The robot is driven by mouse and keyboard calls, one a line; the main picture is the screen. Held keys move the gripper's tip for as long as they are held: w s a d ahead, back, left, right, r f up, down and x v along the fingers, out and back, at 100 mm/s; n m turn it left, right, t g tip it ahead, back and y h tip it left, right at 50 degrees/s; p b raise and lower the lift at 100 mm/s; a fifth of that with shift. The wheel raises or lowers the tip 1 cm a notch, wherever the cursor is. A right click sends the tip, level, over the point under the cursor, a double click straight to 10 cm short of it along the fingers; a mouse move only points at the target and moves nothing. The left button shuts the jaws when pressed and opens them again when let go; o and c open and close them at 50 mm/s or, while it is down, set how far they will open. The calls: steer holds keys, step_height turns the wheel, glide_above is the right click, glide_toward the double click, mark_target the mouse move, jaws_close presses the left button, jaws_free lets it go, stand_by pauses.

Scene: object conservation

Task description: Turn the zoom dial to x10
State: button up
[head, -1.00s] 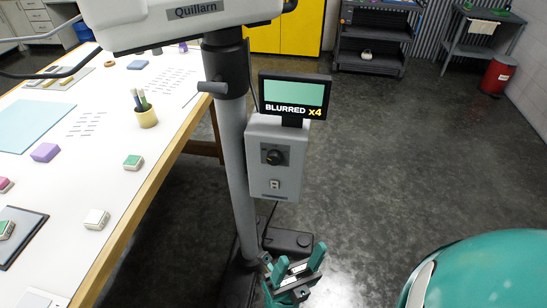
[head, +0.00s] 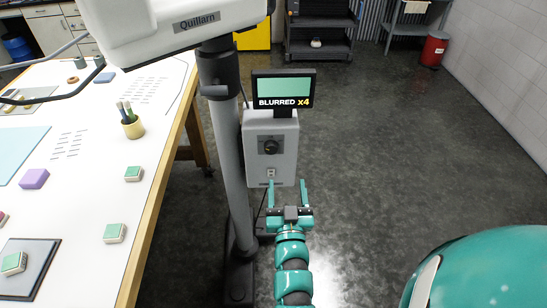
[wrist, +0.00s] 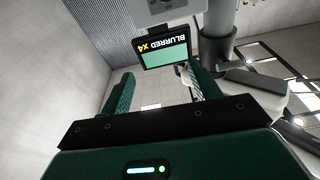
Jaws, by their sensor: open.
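The zoom dial (head: 270,146) is a round black knob on the front of a grey control box (head: 259,165) fixed to the microscope's column. The screen (head: 283,91) above it reads "BLURRED x4". It also shows upside down in the wrist view (wrist: 166,52), with a piece of the grey box (wrist: 157,10) at the top edge. My gripper (head: 288,186) is open and empty, in front of and below the box's lower right part. Its two teal fingers point up and are apart from the dial. In the wrist view my gripper (wrist: 158,92) shows both fingers spread, with nothing between them.
The microscope column (head: 229,150) stands left of the box, beside a white table (head: 85,195). On the table are a pencil cup (head: 132,128), a purple block (head: 34,179) and several green-topped blocks. The floor (head: 400,150) to the right is clear.

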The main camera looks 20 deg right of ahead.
step_height(320, 180, down, 5)
steer(key=w+a+n+g+y, duration=0.1)
steer(key=n+g+y, duration=0.1)
steer(key=p, duration=0.4)
glide_toward(272, 152)
steer(key=x, duration=0.6)
steer(key=shift+w+r, duration=0.25)
steer(key=shift+w, duration=0.1)
steer(key=shift+p+x, duration=0.5)
steer(key=shift+x, duration=0.55)
steer(key=shift+f, duration=0.1)
steer(key=shift+c, duration=0.2)
steer(key=c, duration=0.9)
